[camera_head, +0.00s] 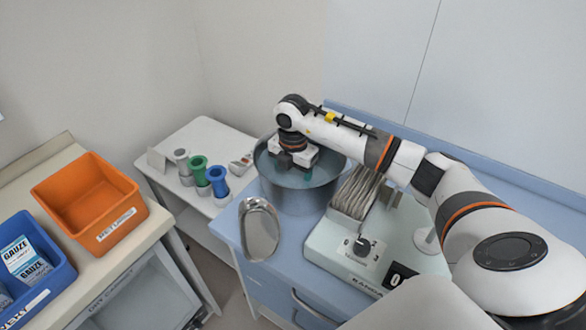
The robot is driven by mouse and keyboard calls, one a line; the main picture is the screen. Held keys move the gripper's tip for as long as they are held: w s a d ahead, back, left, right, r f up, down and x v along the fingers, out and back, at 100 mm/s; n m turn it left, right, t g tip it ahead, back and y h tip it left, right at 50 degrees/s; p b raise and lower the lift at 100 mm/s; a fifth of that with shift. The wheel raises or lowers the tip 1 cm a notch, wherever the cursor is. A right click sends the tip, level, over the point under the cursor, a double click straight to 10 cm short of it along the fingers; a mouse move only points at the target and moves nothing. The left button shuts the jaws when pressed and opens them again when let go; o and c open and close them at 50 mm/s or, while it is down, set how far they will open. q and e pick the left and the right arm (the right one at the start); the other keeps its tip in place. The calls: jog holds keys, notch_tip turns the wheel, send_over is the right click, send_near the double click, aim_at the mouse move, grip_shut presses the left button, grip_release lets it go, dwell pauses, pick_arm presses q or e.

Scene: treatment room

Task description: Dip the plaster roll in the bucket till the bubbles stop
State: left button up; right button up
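A grey metal bucket (290,201) stands on the blue-topped cabinet, near its left end. My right arm reaches in from the right, and its gripper (293,166) points down into the bucket's mouth. The fingertips are hidden below the rim and behind the wrist, so I cannot tell whether they are open or shut. No plaster roll shows clearly; anything held inside the bucket is hidden. No bubbles can be made out. My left gripper is not in view.
A kidney dish (260,230) sits at the cabinet's front left edge. A pale device (348,257) with a dial and a rack of grey strips stands right of the bucket. Coloured rolls or cups (198,167) stand on a white trolley. Orange (118,219) and blue (48,290) bins are left.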

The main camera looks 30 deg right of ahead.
dwell(0.5)
notch_tip(320, 180, up, 17)
jog(key=p, duration=1.2)
dwell(1.4)
